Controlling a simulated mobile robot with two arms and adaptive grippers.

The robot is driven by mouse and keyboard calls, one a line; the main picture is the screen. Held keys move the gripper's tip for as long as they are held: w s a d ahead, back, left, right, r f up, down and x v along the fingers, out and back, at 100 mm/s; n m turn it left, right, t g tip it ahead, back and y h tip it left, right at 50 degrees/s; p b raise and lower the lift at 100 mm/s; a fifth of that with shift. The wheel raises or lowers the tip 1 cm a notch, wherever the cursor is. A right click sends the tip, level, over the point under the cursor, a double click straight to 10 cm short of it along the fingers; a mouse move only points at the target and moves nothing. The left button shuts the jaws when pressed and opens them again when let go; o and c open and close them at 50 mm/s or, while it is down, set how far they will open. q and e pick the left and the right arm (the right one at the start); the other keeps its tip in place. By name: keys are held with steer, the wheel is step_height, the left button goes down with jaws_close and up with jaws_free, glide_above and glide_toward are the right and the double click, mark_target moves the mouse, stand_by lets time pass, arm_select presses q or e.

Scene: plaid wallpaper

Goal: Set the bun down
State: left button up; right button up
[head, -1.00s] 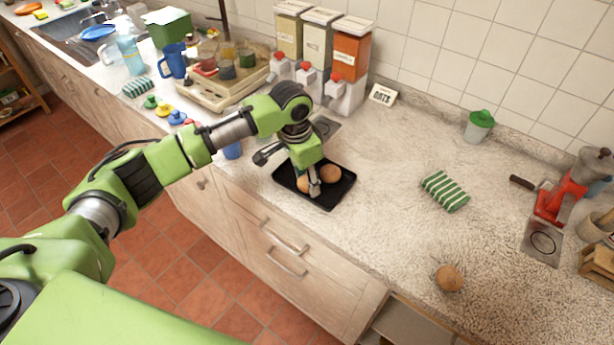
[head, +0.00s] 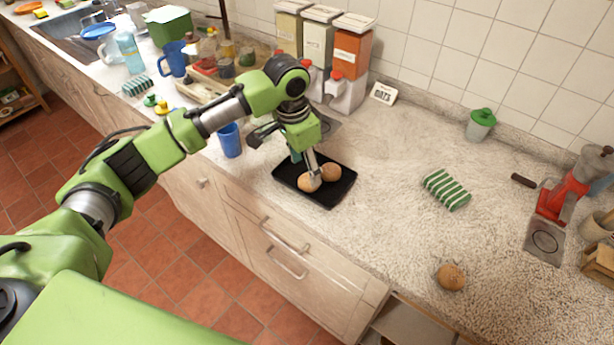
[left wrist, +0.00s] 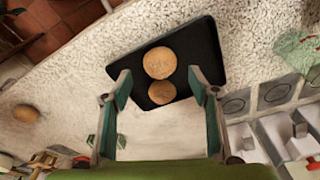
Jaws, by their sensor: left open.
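Two round brown buns sit side by side on a black tray (head: 325,202) on the counter. The front bun (head: 310,183) is partly behind my left gripper's finger, and the other bun (head: 331,172) is to its right. My left gripper (head: 315,178) is open just above the buns. In the left wrist view its fingers stand apart on either side of the smaller-looking bun (left wrist: 162,92), with a gap on both sides. The larger-looking bun (left wrist: 160,63) lies just beyond. My right gripper is not in view.
A third bun (head: 451,277) lies on the counter at the right. A striped green cloth (head: 446,190) lies in mid-counter. A blue cup (head: 230,140) stands left of the tray, and dispensers (head: 345,65) stand behind.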

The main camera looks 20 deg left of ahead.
mark_target(302, 183)
arm_select(q)
step_height(302, 183, up, 7)
steer(key=shift+s+a+b, duration=0.3)
steer(key=shift+s+b, duration=0.1)
steer(key=shift+s, duration=0.05)
